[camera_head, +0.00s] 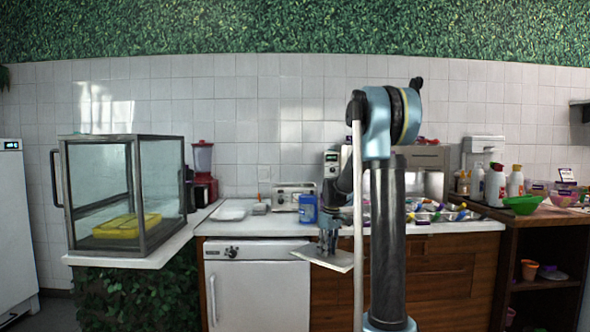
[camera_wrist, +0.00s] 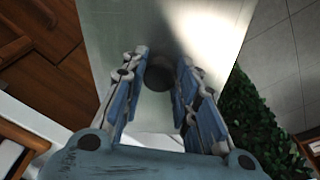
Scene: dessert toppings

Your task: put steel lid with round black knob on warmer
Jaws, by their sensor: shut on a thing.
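The steel lid (camera_head: 338,261) is a flat rectangular plate, held slightly tilted in front of the counter's front edge. In the wrist view the lid (camera_wrist: 112,38) fills the upper middle, with its round black knob (camera_wrist: 158,79) between my two fingers. My gripper (camera_head: 327,250) is shut on this knob, above the plate; its fingers also show in the wrist view (camera_wrist: 162,62). A steel appliance (camera_head: 427,157) stands at the back of the counter, partly behind my arm. I cannot tell for sure whether it is the warmer.
A white counter (camera_head: 265,229) runs behind the lid, with a small steel appliance (camera_head: 288,199), a blue container (camera_head: 308,209) and several scattered items on it. A glass case (camera_head: 105,195) stands at left. A wooden shelf unit (camera_head: 545,250) with bottles and a green bowl (camera_head: 522,205) is at right.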

